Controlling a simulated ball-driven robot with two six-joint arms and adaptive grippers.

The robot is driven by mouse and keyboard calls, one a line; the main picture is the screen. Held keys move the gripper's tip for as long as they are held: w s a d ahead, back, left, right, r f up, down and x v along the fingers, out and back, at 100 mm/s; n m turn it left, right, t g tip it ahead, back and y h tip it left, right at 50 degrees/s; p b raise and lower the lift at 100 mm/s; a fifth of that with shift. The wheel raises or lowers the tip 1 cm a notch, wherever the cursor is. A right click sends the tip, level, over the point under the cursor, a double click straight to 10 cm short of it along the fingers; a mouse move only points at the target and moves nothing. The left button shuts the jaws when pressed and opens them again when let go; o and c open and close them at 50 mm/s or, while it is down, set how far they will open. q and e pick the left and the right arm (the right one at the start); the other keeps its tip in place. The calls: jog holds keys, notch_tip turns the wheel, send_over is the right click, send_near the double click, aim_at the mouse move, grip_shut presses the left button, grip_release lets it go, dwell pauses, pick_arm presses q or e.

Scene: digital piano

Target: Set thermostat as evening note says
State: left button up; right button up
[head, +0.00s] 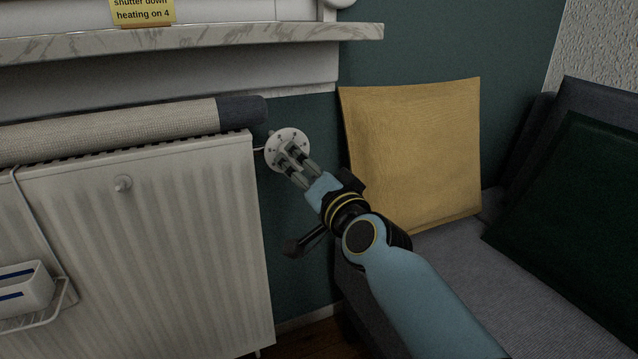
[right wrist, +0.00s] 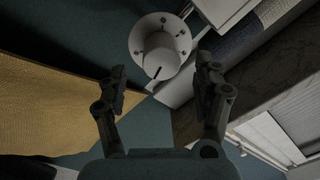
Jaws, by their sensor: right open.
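The thermostat (head: 283,142) is a round white dial with dark marks around its rim, at the upper right end of the radiator. My right gripper (head: 285,162) is right in front of it and hides part of the dial. In the right wrist view, the thermostat knob (right wrist: 158,58) has a dark pointer line and sits ahead of the open, empty fingers of my gripper (right wrist: 162,88). I cannot tell whether they touch it. The yellow note (head: 142,10) above the sill reads "shutter down" and "heating on 4"; its top is cut off. My left gripper does not show.
The white radiator (head: 150,240) has a rolled beige cloth (head: 110,130) on top and a rack with a white box (head: 22,288) at its left. A marble sill (head: 230,38) juts out above. A yellow cushion (head: 415,150) on the grey sofa (head: 480,270) stands close at right.

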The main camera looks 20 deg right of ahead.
jog(key=s, duration=0.7)
jog(key=shift+s+d, duration=0.2)
jog(key=shift+s, duration=0.15)
jog(key=shift+f, duration=0.1)
